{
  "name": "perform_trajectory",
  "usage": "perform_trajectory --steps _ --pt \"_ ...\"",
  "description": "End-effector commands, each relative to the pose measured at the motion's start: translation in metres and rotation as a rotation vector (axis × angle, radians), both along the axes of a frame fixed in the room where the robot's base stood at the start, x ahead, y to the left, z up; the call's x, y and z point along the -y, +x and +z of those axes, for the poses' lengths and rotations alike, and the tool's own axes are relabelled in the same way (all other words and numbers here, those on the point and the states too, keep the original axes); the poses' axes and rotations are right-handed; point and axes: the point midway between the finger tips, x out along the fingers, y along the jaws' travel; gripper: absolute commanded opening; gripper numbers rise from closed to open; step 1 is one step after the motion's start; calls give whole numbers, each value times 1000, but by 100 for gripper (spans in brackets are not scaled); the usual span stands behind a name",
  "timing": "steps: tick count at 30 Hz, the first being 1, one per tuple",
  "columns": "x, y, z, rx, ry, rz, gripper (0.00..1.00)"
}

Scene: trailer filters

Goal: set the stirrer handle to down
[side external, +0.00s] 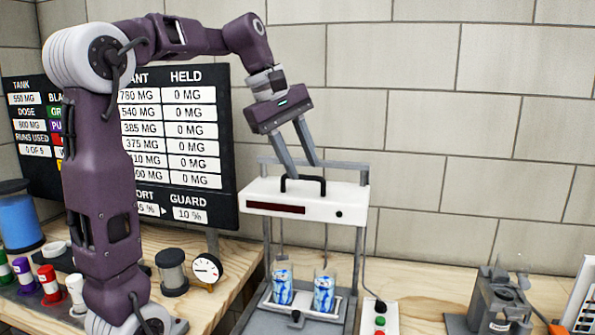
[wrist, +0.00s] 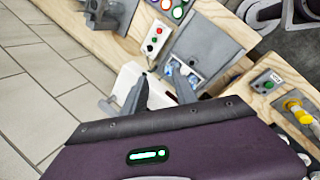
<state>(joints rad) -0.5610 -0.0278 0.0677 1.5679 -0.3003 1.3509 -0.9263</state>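The stirrer's white head (side external: 265,202) sits high on its grey frame in the side view, with a black handle (side external: 303,178) on top. Thin rods hang from the head towards two clear beakers (side external: 283,284) (side external: 324,291) with blue contents. I cannot tell whether a fingertip touches the handle. In the wrist view the fingers (wrist: 158,97) are also apart, over the white head (wrist: 128,78). The handle is not clear there.
A button box (side external: 380,318) stands right of the stirrer. A grey device (side external: 501,298) is farther right. A round gauge (side external: 206,270) and a dark-capped cylinder (side external: 172,270) stand to the left. A black board (side external: 226,150) is behind. The space above the stirrer's right side is clear.

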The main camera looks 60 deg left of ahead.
Motion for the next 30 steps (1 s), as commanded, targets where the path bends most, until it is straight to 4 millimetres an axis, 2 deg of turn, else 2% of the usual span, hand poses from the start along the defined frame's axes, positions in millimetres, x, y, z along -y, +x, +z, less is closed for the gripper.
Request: perform_trajectory --steps 1,3,6,8,11,18,21,30 --pt "-40 16 3 -17 -83 177 34" --pt "-84 28 7 -33 -194 394 34" --pt "-124 33 7 -50 -293 585 34" --pt "-136 34 6 -55 -324 641 34" --pt "-139 37 -2 -59 -341 669 34" --pt "-131 55 -43 -59 -337 665 34" --pt "-130 60 -54 -58 -336 665 34" --pt "-129 62 -57 -56 -333 663 32"
